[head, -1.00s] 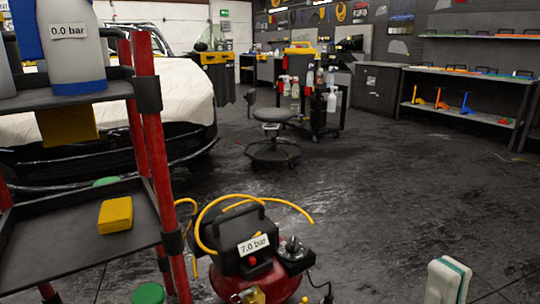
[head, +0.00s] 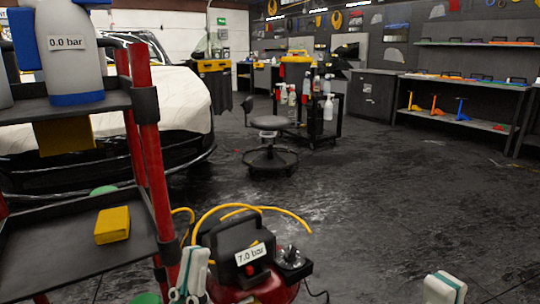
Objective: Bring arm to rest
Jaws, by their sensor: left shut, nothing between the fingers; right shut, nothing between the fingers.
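My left gripper (head: 184,291) shows at the lower left in the head view, white and green, in front of the red cart post and beside the compressor. It is shut and empty. My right gripper (head: 445,288) shows at the bottom right edge, over the dark floor and apart from any object. Only its upper part is in view; it is shut and empty.
A red and black compressor (head: 238,243) marked 7.0 bar stands between my grippers, with a yellow hose. A red-posted cart (head: 143,115) at left holds a 0.0 bar sprayer (head: 72,60) and a yellow block (head: 112,225). A stool (head: 269,124) stands farther back. The floor at right is clear.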

